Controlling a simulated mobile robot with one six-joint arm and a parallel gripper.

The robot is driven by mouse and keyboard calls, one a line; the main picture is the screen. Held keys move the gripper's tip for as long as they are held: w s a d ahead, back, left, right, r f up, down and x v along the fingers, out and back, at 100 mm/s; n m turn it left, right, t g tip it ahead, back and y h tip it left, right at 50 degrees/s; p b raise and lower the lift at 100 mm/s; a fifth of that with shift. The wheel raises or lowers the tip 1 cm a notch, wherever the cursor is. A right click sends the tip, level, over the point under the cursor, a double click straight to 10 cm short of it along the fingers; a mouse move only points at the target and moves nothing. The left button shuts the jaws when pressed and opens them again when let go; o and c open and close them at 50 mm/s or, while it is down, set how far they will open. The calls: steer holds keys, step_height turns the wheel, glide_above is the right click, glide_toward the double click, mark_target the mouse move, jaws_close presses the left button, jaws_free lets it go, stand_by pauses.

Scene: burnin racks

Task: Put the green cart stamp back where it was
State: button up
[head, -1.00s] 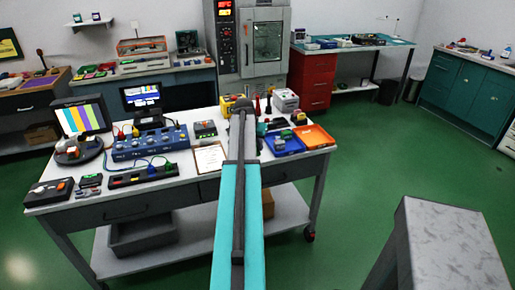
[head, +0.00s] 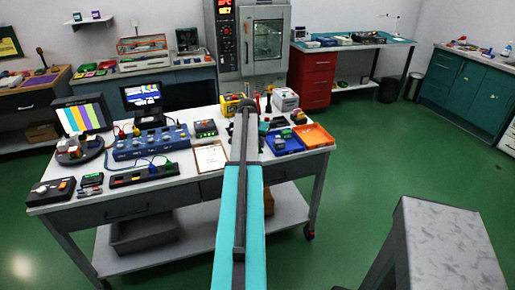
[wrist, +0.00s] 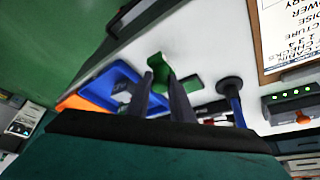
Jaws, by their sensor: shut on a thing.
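In the wrist view my gripper (wrist: 163,88) has its two dark fingers closed on a green piece, which I take to be the green cart stamp (wrist: 158,66). It shows at and just beyond the fingertips, above the white bench top. A second green block (wrist: 190,84) shows just right of the fingers; I cannot tell what it is. In the head view my arm hides the gripper and most of what it holds. Whether the stamp touches the bench top is not clear.
A blue tray (head: 283,151) and an orange tray (head: 325,141) sit at the bench's right end. A clipboard (head: 210,157) and blue instrument (head: 150,143) lie left of my arm. A dark round-headed tool (wrist: 229,86) stands close right of the fingers.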

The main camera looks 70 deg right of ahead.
steer(key=shift+f+p, duration=0.35)
steer(key=shift+f, duration=0.8)
steer(key=shift+f, duration=0.1)
steer(key=o, duration=0.8)
steer(key=shift+o, duration=0.2)
steer(key=shift+r, duration=0.2)
steer(key=b+v, duration=0.2)
steer(key=v, duration=1)
steer(key=shift+f, duration=0.1)
steer(key=shift+s, duration=0.1)
